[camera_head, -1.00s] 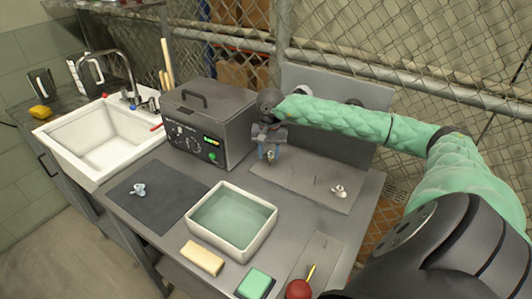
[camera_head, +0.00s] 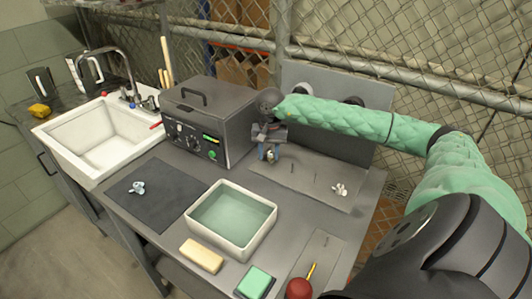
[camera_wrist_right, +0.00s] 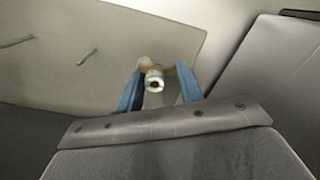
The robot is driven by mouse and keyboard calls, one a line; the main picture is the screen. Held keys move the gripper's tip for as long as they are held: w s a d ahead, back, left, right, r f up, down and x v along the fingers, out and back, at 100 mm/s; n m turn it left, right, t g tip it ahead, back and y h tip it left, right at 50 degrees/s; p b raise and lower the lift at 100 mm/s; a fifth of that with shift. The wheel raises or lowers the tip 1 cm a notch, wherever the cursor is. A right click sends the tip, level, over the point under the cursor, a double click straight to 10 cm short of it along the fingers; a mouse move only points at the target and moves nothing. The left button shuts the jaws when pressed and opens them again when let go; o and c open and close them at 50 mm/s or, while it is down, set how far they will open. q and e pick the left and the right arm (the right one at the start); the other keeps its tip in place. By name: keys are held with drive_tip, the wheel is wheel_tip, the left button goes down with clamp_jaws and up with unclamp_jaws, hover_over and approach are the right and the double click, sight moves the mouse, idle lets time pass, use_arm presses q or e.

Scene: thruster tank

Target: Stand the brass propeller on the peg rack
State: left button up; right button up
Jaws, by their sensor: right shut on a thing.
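My right gripper (camera_head: 269,151) points down over the back left part of the peg rack (camera_head: 322,197), a flat grey board with thin upright pegs. Its blue fingers are shut on the brass propeller (camera_head: 271,156), which is small and partly hidden by them. In the right wrist view the propeller (camera_wrist_right: 155,82) sits between the fingertips, its round hub bore facing the camera. Two bare pegs (camera_wrist_right: 87,57) stand off to the left there. Whether a peg is under the held propeller cannot be told. My left gripper is not in view.
A pale propeller (camera_head: 340,189) is at the rack's right end. Another bluish propeller (camera_head: 138,187) lies on the dark mat (camera_head: 165,205). The grey cleaner box (camera_head: 207,120) stands close left of my gripper. A water-filled tray (camera_head: 264,232) is in front; a panel rises behind the rack.

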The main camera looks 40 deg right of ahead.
drive_tip(key=shift+f+b, duration=0.95)
drive_tip(key=shift+b, duration=0.1)
idle(0.9)
drive_tip(key=o, duration=1.1)
drive_tip(key=shift+r, duration=0.1)
drive_tip(key=shift+r+p, duration=0.95)
drive_tip(key=shift+r, duration=3.25)
drive_tip(key=shift+f, duration=0.15)
